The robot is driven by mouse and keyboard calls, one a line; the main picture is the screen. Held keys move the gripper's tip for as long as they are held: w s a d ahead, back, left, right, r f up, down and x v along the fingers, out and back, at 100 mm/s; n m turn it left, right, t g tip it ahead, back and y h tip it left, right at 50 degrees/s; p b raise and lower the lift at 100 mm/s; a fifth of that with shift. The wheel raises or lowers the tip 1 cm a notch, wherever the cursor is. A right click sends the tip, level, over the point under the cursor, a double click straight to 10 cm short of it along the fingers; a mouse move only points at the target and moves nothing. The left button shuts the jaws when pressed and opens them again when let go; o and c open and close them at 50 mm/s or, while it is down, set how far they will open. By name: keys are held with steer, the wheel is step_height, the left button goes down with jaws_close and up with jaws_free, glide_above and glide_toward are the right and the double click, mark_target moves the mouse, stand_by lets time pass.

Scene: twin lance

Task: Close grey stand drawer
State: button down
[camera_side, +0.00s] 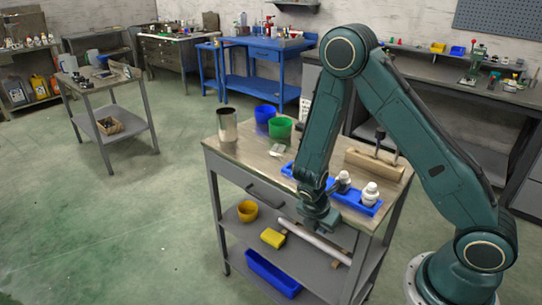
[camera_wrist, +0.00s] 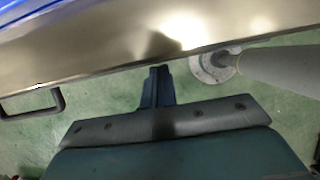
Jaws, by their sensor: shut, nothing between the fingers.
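The grey stand (camera_side: 212,180) has a wooden top, with its drawer (camera_side: 236,180) just under the top. The dark drawer handle (camera_side: 265,195) is on the front and shows at the left in the wrist view (camera_wrist: 36,103). No clear gap shows between the drawer and the stand, so I cannot tell how far it is out. My gripper (camera_side: 318,220) is at the front of the stand, right of the handle. In the wrist view its shut, empty fingers (camera_wrist: 159,72) point at the front edge. I cannot tell whether they touch it.
Floor in front is clear.

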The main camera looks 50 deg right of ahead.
steer(key=a+r, duration=0.7)
steer(key=r, duration=0.2)
steer(key=shift+a+r, duration=0.15)
steer(key=shift+a, duration=0.05)
stand_by(0.3)
steer(key=shift+r, duration=0.1)
steer(key=s+r+m+t+y, duration=0.1)
steer(key=s+r+m+y, duration=0.1)
steer(key=r+m, duration=0.45)
steer(key=s+r+m+t+y, duration=0.1)
steer(key=s+r+m+t, duration=0.15)
steer(key=r, duration=0.65)
steer(key=s+r+m+t+y, duration=0.1)
steer(key=s+r+m+t, duration=0.1)
steer(key=s+r+m, duration=0.6)
steer(key=shift+s+d+m, duration=0.25)
steer(key=shift+s+m, duration=0.25)
steer(key=shift+s, duration=0.75)
steer(key=shift+r, duration=0.1)
